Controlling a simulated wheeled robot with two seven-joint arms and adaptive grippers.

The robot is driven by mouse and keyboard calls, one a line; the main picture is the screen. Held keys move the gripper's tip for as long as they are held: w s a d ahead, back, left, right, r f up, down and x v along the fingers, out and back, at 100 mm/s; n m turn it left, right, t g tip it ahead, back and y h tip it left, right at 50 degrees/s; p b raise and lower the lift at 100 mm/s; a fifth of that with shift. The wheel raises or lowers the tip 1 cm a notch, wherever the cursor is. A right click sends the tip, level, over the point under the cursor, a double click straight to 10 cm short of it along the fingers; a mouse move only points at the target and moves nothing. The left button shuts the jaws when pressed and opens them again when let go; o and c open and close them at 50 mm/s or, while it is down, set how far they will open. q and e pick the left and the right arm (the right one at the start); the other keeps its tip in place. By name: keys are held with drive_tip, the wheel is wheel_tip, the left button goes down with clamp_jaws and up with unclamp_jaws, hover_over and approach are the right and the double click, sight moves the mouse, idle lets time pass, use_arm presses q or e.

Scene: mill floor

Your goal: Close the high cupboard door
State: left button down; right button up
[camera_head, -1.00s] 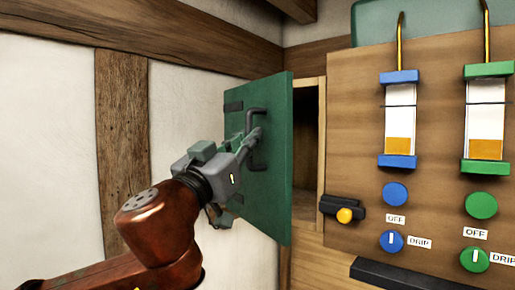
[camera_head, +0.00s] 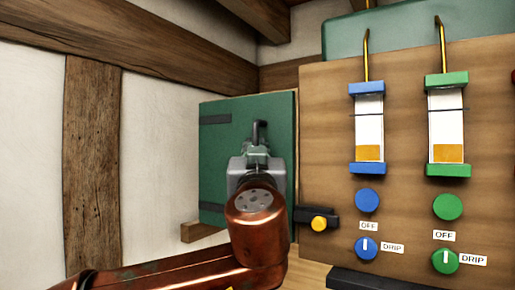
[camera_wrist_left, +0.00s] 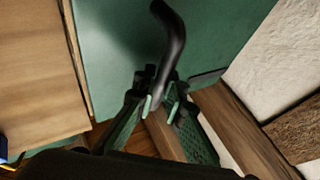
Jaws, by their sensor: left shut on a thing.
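The green cupboard door (camera_head: 220,150) stands left of the wooden panel in the head view and now faces me nearly flat. No dark opening shows beside it. Its dark bar handle (camera_head: 260,132) is partly hidden by my left gripper (camera_head: 257,150). In the left wrist view the handle (camera_wrist_left: 170,40) runs down between the fingers of the left gripper (camera_wrist_left: 162,105), which is shut on it. The green door (camera_wrist_left: 120,50) fills the top of that view. I cannot tell whether the door is fully flush with its frame. My right gripper is not in view.
Right of the door, a wooden panel (camera_head: 315,130) carries blue and green gauges, knobs and a black latch-like fitting with a yellow knob (camera_head: 319,223). A timber post (camera_head: 92,160) and white wall lie to the left. A wooden ledge (camera_head: 200,231) shows below the door.

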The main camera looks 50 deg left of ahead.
use_arm(q)
drive_tip(key=shift+s+a+r, duration=0.1)
drive_tip(key=shift+r, duration=0.1)
drive_tip(key=c, duration=2.4)
unclamp_jaws()
drive_tip(key=shift+o, duration=0.8)
drive_tip(key=shift+w+a+f, duration=0.15)
drive_tip(key=shift+w+a, duration=0.05)
drive_tip(key=shift+w, duration=0.2)
drive_tip(key=shift+s+d, duration=0.1)
drive_tip(key=shift+s, duration=0.05)
drive_tip(key=shift+f, duration=0.1)
drive_tip(key=shift+s+d+f, duration=0.15)
drive_tip(key=shift+d, duration=0.15)
drive_tip(key=v, duration=1.1)
drive_tip(key=shift+s+g, duration=0.15)
drive_tip(key=shift+g, duration=0.15)
